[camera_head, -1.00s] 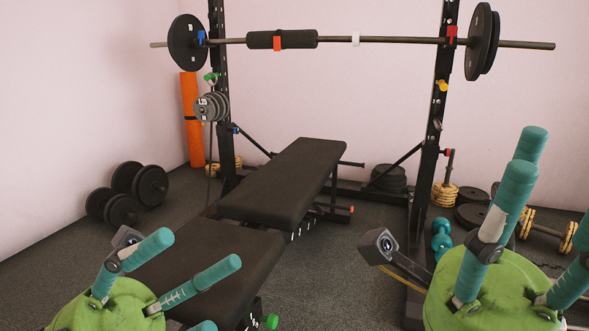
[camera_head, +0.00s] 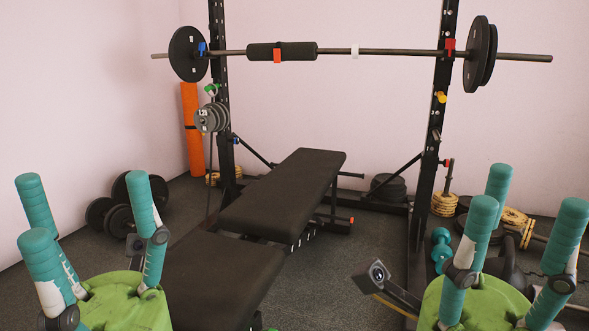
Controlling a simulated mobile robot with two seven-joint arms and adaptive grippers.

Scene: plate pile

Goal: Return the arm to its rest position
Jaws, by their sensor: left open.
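My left gripper (camera_head: 86,210) is at the lower left, with a green palm and teal-tipped fingers pointing up. Its fingers are spread open with nothing between them. My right gripper (camera_head: 525,215) is at the lower right, of the same kind, fingers pointing up and apart, also empty. Neither gripper touches anything in view. Both arms below the palms are cut off by the lower edge of the picture.
A black padded bench (camera_head: 285,190) stands between the grippers. Behind it a rack (camera_head: 436,130) carries a barbell (camera_head: 395,52). Dumbbells (camera_head: 120,220) lie at the left, and teal dumbbells (camera_head: 441,244) and weight plates (camera_head: 444,205) at the right. Bare floor (camera_head: 335,275) shows right of the bench.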

